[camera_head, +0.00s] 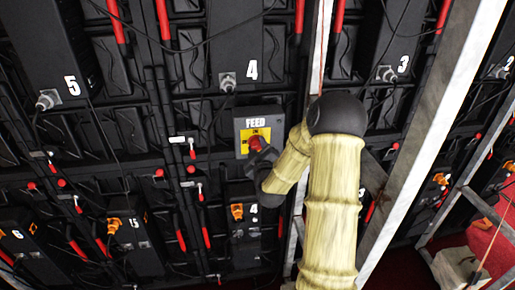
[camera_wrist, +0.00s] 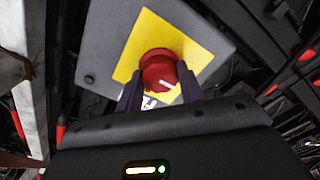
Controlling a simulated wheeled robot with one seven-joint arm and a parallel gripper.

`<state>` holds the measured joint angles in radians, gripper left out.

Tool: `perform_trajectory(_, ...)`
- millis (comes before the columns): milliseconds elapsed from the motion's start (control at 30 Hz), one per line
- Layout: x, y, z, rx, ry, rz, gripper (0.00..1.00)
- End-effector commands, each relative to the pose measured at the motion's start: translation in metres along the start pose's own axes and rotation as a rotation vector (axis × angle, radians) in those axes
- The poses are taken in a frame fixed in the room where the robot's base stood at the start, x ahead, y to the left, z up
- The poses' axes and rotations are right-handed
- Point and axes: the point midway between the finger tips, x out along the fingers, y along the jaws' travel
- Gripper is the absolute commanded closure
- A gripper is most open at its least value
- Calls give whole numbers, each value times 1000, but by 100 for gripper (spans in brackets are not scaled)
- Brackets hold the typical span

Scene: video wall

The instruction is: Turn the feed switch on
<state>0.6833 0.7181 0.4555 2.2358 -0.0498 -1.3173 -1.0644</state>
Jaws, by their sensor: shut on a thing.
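The feed switch is a red rotary knob (camera_head: 257,143) on a yellow plate (camera_head: 247,134), set in a grey box (camera_head: 239,123) labelled FEED on the back of the video wall. In the wrist view the red knob (camera_wrist: 158,70) carries a white pointer line toward the lower right. My gripper (camera_head: 262,152) is at the knob, reaching in from the lower right. In the wrist view its two dark fingers (camera_wrist: 159,92) are shut on the knob, one on each side. The lower part of the knob and plate is partly hidden by the fingers.
Panel 4 (camera_head: 235,45) is above the switch, and a module with an orange connector (camera_head: 243,222) is below. Cables and red handles (camera_head: 165,20) surround it. A metal post (camera_head: 318,50) stands close to the right, beside my arm, with a diagonal beam (camera_head: 440,110) beyond.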

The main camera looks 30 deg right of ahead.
Motion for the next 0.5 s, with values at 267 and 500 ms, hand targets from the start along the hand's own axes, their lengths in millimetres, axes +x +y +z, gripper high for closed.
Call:
perform_trajectory(267,0,-1,2,54,-1,-1,85)
perform_trajectory(500,0,-2,3,186,1,1,85)
